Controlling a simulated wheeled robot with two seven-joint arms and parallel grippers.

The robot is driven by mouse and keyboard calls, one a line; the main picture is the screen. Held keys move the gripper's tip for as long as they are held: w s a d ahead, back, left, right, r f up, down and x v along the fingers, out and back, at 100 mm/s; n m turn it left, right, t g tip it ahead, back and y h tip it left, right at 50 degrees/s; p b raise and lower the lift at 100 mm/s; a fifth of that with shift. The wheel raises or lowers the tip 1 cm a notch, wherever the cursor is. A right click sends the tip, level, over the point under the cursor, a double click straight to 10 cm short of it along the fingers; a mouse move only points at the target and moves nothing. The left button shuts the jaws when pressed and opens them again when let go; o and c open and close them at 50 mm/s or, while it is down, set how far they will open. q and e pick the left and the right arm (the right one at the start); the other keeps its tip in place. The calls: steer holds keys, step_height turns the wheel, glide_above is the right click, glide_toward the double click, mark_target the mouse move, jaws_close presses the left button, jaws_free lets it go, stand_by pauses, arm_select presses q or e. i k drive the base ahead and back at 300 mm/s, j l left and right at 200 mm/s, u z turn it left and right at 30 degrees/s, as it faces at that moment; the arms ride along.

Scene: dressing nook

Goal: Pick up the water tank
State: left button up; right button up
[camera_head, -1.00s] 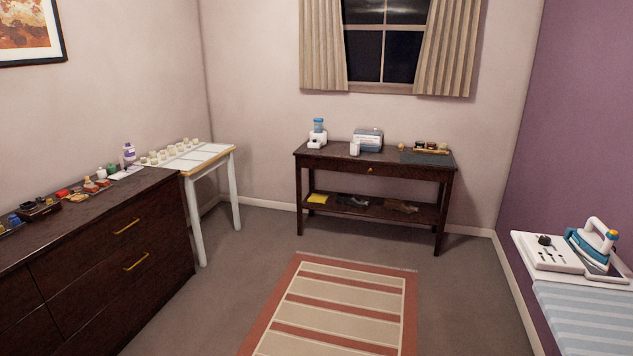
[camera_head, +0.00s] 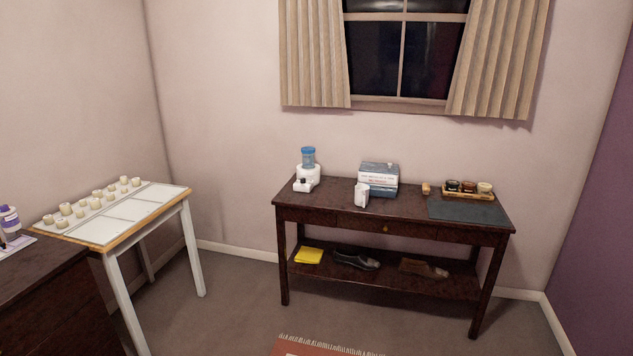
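A blue, see-through water tank (camera_head: 308,157) stands upright on top of a small white appliance (camera_head: 307,177). Both are at the left end of a dark wooden console table (camera_head: 345,224) under the window. Neither of my grippers shows in the head view.
The console table also bears a stack of boxes (camera_head: 379,177), a white item (camera_head: 362,195), a tray of small jars (camera_head: 468,190) and a dark mat (camera_head: 467,210). Shoes (camera_head: 357,260) and a yellow cloth (camera_head: 309,256) lie on its shelf. A white side table (camera_head: 125,241) stands left.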

mark_target(307, 160)
steer(key=i, duration=1.05)
steer(key=i+u, duration=0.1)
steer(key=i, duration=1)
steer(key=i+u, duration=0.3)
steer(key=i, duration=0.2)
steer(key=i+l+u, duration=0.25)
steer(key=i, duration=0.25)
steer(key=i+l+u, duration=0.15)
steer(key=i+u, duration=0.15)
steer(key=i, duration=0.15)
steer(key=i+l+u, duration=0.3)
steer(key=i+l, duration=0.05)
steer(key=i, duration=0.15)
